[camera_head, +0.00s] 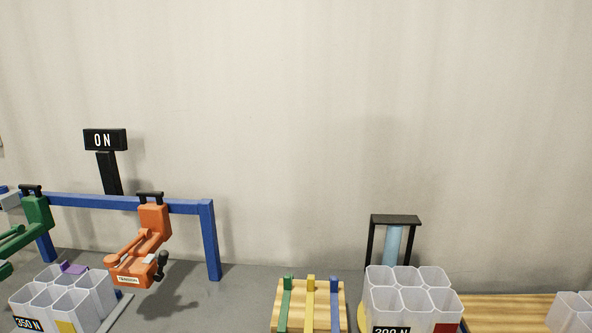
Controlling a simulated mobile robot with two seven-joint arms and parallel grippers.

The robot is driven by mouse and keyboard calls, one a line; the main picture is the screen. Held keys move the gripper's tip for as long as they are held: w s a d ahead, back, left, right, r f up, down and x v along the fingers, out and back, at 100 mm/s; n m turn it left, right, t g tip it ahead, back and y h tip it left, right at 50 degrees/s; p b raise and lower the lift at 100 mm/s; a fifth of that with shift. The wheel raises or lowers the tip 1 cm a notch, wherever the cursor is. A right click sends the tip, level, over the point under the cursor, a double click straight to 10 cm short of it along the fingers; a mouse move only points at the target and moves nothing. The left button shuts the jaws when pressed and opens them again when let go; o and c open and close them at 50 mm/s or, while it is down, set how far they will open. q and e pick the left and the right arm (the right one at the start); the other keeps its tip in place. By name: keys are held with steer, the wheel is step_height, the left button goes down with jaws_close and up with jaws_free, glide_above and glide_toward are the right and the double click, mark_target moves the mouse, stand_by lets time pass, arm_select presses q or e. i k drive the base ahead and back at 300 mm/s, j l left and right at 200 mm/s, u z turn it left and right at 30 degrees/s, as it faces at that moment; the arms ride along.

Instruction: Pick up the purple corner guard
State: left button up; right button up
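A small purple piece (73,268), which looks like the purple corner guard, shows at the back edge of the left translucent tube bundle (92,289). Only its upper part is visible; the bundle hides the rest, so I cannot tell whether it touches the bundle. Neither of my grippers is in view.
An orange tool (153,225) and a green tool (35,215) hang from a blue frame (209,240) above the left bundle. Straps lie over a wooden block (298,318). Another bundle (408,290) stands right, before a black stand (396,219). Grey table is bare between frame and block.

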mark_target(73, 269)
steer(key=u, duration=1.35)
